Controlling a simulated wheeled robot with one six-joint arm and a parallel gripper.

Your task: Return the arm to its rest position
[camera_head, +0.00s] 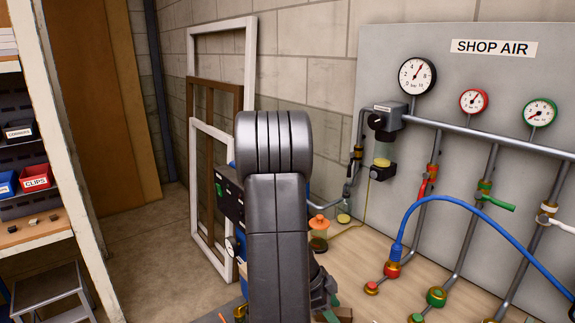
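My own arm stands upright in the middle of the camera_head view, with a dark grey ribbed joint at its top and a broad link running down to the bottom edge. It blocks the view of what lies behind it. A dark part shows at the lower right of the link; I cannot tell whether it belongs to my wrist. I cannot make out my gripper's fingers; they are hidden or out of frame.
A shop air panel (474,82) with gauges and pipes stands right, above a wooden bench (345,268). A blue hose (468,205) arches in front. White frames (251,60) lean on the wall. A shelf with bins (35,178) and a step stool (50,287) stand left. Floor (150,250) between is clear.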

